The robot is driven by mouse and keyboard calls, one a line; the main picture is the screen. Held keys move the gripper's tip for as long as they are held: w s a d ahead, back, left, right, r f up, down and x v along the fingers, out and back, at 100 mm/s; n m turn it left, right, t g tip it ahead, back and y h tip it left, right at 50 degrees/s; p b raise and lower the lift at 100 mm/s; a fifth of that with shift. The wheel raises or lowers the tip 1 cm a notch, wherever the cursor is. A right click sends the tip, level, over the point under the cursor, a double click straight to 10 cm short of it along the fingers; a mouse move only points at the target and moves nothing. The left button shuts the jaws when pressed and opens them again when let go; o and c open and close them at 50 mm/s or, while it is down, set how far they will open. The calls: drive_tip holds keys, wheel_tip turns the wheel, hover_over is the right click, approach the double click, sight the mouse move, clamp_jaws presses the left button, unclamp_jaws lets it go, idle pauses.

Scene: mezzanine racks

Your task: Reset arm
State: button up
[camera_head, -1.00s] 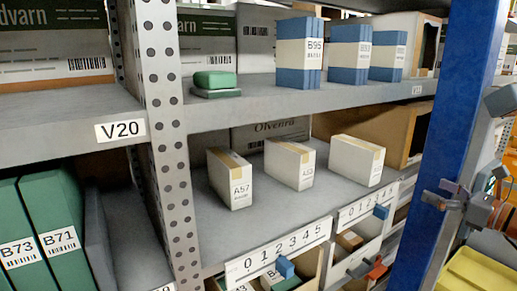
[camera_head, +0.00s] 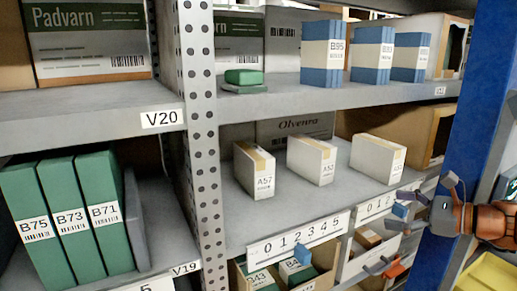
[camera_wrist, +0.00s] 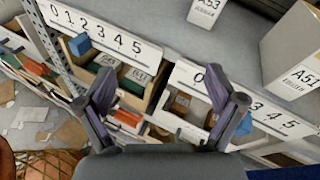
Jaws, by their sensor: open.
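My gripper (camera_head: 442,204) is at the right edge of the head view, in front of the blue rack post. Its fingers are spread and nothing is between them. In the wrist view my gripper (camera_wrist: 160,95) shows two dark fingers wide apart, with the drawer fronts and number strips beyond them. My orange and grey arm reaches in from the right of the head view.
A blue post (camera_head: 478,130) stands close behind my gripper. White boxes, A57 (camera_head: 254,170) among them, stand on the middle shelf. Blue boxes (camera_head: 322,53) are above, green binders (camera_head: 70,222) lower left. Numbered bins (camera_head: 300,262) sit below. A yellow bin (camera_head: 487,272) is lower right.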

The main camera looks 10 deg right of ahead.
drive_tip(key=s+a+f+n+g+h, duration=0.1)
drive_tip(key=s+a+f+n+g, duration=0.25)
drive_tip(key=a, duration=0.45)
drive_tip(key=s+a+f+n+g, duration=0.3)
drive_tip(key=s+a+n, duration=0.15)
drive_tip(key=a, duration=0.35)
drive_tip(key=s+a+f+n+g+h, duration=0.1)
drive_tip(key=s+a+f+n+g, duration=0.3)
drive_tip(key=a, duration=0.3)
drive_tip(key=s+d+f+n+g+h, duration=0.1)
drive_tip(key=s+f+n+h, duration=0.2)
drive_tip(key=s+n, duration=0.3)
drive_tip(key=s+d+f+n+g+h, duration=0.1)
drive_tip(key=s+n+h, duration=0.4)
drive_tip(key=s, duration=0.6)
wheel_tip(320, 180, down, 2)
drive_tip(key=shift+d+f+n+g, duration=0.2)
drive_tip(key=shift+d+n+g, duration=0.25)
drive_tip(key=shift+n, duration=0.45)
